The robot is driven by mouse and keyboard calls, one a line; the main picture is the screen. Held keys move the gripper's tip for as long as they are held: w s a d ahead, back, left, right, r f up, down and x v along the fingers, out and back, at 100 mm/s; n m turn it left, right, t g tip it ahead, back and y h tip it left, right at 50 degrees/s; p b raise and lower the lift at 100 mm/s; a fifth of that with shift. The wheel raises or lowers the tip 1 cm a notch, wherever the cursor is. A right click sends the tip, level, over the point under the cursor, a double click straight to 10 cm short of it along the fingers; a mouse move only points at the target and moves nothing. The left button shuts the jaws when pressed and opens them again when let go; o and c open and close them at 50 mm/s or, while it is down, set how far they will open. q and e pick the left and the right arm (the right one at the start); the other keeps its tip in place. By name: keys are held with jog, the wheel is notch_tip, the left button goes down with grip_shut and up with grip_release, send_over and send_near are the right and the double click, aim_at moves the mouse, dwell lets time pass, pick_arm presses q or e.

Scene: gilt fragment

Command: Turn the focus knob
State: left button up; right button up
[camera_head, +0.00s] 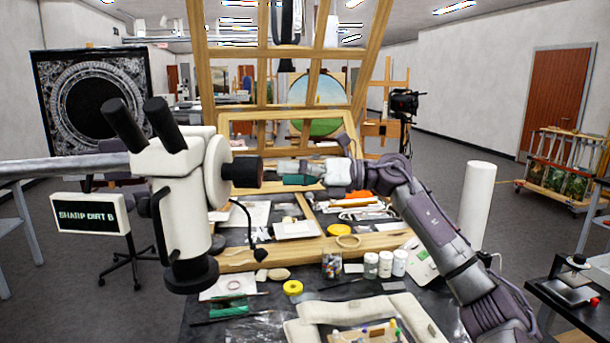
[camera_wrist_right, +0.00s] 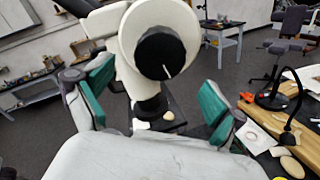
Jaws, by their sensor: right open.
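The white microscope (camera_head: 185,185) has black eyepieces and hangs on a boom from the left. Its black focus knob (camera_head: 245,171) points right, towards my right gripper (camera_head: 286,173). In the right wrist view the round knob (camera_wrist_right: 163,56) faces me, with a white mark running from its middle to its lower edge. My right gripper (camera_wrist_right: 155,96) is open, and its green-padded fingers stand apart to the left and right, below the knob's level in that picture. The fingers appear short of the knob, with nothing between them touching it. My left gripper is not seen.
Below is a worktable with several small jars (camera_head: 385,264), a yellow tape roll (camera_head: 292,287), and a white padded frame (camera_head: 355,311). A wooden easel frame (camera_head: 375,243) stands behind. A white paper roll (camera_head: 477,195) stands at right. A sign (camera_head: 88,214) hangs left.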

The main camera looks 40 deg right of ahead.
jog(key=shift+v, duration=2.25)
